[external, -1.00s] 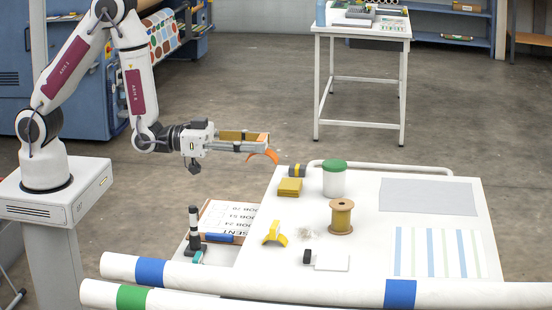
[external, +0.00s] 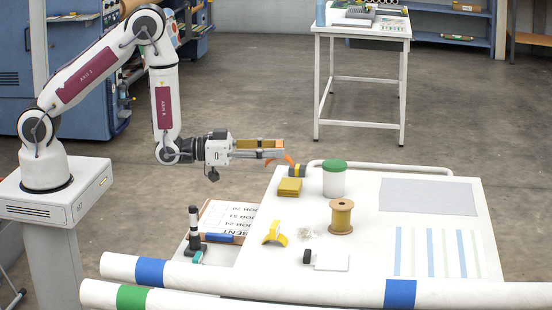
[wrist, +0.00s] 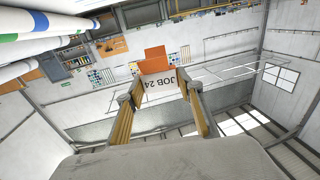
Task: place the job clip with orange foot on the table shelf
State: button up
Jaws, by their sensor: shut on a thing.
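My gripper (external: 272,149) is shut on the job clip. It points right, level, in the air just beyond the table's back left corner. In the wrist view the clip (wrist: 158,86) sits between the fingertips, its white face reading JOB 24 upside down, with the orange foot (wrist: 155,60) beyond it. The orange foot (external: 289,159) also shows in the external view, curved, near the small dark roll. The white table (external: 370,235) is below and right.
On the table are a yellow block (external: 289,187), a white jar with green lid (external: 334,180), a dark and yellow roll (external: 297,170), a spool (external: 341,217) and a yellow clip (external: 275,233). A black-and-white post (external: 194,232) stands left. Long white rolls (external: 290,292) cross the front.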

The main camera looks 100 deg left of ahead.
jog(key=w+a+f+m+h, duration=0.4)
jog(key=a+f+h, duration=0.2)
jog(key=a+f, duration=0.2)
jog(key=shift+w+a+h, duration=0.25)
jog(key=shift+a+h, duration=0.05)
jog(key=shift+a, duration=0.25)
jog(key=shift+r, duration=0.1)
jog(key=shift+f, duration=2.55)
jog(key=shift+f, duration=0.1)
jog(key=shift+f, duration=2.15)
jog(key=shift+f, duration=0.25)
